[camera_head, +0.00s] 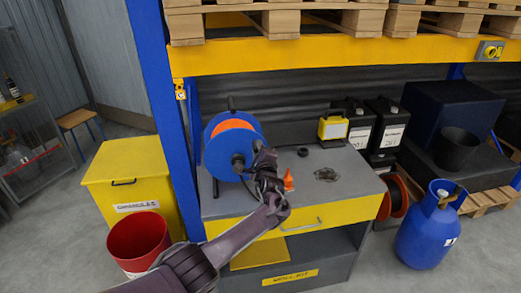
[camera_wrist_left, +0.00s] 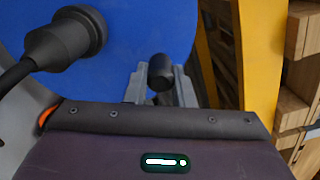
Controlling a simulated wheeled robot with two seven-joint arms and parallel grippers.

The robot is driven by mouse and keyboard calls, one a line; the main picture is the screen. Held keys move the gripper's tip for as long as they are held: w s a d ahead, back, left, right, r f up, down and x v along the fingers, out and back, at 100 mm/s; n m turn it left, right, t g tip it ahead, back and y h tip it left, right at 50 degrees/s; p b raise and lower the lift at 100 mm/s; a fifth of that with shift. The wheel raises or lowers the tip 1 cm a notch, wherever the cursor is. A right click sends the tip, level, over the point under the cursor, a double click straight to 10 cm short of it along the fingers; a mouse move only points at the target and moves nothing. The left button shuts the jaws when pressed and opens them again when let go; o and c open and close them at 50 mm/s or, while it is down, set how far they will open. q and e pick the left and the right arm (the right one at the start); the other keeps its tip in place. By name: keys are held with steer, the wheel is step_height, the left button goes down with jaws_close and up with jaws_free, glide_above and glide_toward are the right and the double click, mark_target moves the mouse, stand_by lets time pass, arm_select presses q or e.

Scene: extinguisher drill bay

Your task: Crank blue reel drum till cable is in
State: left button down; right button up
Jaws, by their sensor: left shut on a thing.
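The blue reel drum (camera_head: 215,162) stands upright in its dark frame on the left part of the grey bench top (camera_head: 340,160). Orange cable (camera_head: 232,126) shows wound between its flanges. My left gripper (camera_head: 262,157) is at the drum's right side. In the left wrist view, its fingers (camera_wrist_left: 160,84) are shut on the black crank knob (camera_wrist_left: 159,70), in front of the drum's blue face (camera_wrist_left: 150,25). A black plug (camera_wrist_left: 66,38) with its black lead sticks out from the face, left of the fingers. My right gripper is not in view.
A small orange cone (camera_head: 288,180) and a dark coiled item (camera_head: 326,174) lie right of my left arm. A yellow lamp (camera_head: 332,127) stands behind. The blue rack post (camera_head: 165,110) is close left of the drum. A red bucket (camera_head: 138,240) and blue gas cylinder (camera_head: 425,232) stand on the floor.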

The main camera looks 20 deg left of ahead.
arm_select(q)
steer(key=shift+w+a+r, duration=0.1)
steer(key=shift+r, duration=0.3)
steer(key=c, duration=1.5)
jaws_free()
steer(key=shift+o, duration=1.3)
steer(key=shift+w+f, duration=0.1)
steer(key=shift+f, duration=0.2)
steer(key=v, duration=0.8)
steer(key=shift+p, duration=0.45)
steer(key=shift+w, duration=0.1)
